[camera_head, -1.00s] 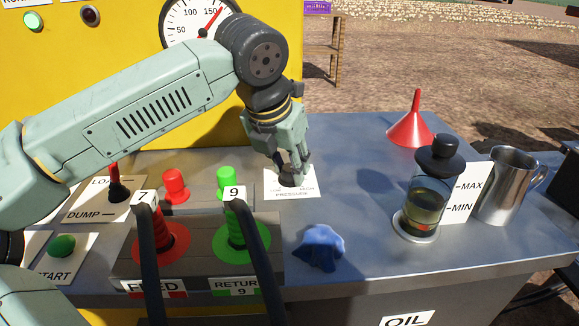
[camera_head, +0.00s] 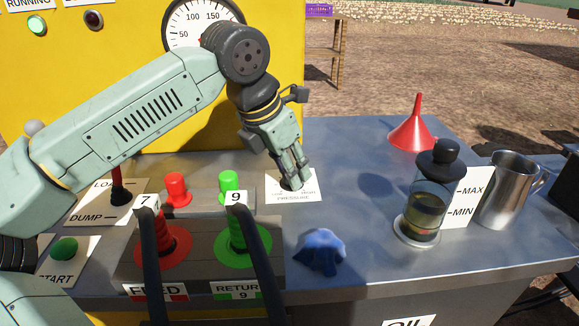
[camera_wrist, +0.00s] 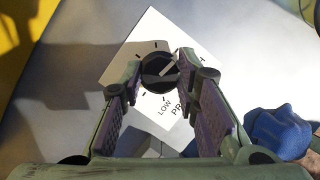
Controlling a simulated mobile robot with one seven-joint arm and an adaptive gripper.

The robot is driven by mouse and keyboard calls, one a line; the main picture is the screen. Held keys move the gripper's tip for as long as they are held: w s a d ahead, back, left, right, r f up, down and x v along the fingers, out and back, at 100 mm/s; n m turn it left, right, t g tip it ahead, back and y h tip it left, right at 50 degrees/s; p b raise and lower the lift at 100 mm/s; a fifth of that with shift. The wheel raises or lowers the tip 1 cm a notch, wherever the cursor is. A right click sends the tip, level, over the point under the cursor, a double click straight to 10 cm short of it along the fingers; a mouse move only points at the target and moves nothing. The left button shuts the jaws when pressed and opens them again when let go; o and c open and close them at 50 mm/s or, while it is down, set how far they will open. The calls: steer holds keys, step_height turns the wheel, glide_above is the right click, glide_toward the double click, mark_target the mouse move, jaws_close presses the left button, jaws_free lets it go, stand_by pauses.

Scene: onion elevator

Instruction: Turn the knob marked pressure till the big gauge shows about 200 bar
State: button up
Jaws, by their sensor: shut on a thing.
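The black pressure knob (camera_wrist: 158,72) sits on a white label plate (camera_wrist: 152,33) on the grey bench top. In the wrist view its pale pointer line aims up and to the right, and "LOW" and part of the pressure lettering show. My gripper (camera_head: 293,185) points down at the plate and is shut on the knob, with one finger on each side. In the head view the fingers hide most of the knob. The big gauge (camera_head: 190,35) is on the yellow panel. Its 50, 100 and 150 marks show, but my arm covers its right and lower parts, and the needle cannot be read.
A blue cloth (camera_head: 320,250) lies right of the hose couplings (camera_head: 243,235). A red funnel (camera_head: 412,128), an oil sight glass (camera_head: 428,200) and a metal jug (camera_head: 508,190) stand to the right. A load/dump lever (camera_head: 117,190) is at left.

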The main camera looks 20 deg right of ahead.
steer(key=o, duration=1.2)
steer(key=shift+c, duration=0.2)
steer(key=shift+r, duration=0.1)
steer(key=v, duration=1.1)
steer(key=shift+a+r, duration=0.2)
steer(key=shift+r, duration=0.15)
steer(key=shift+s, duration=0.15)
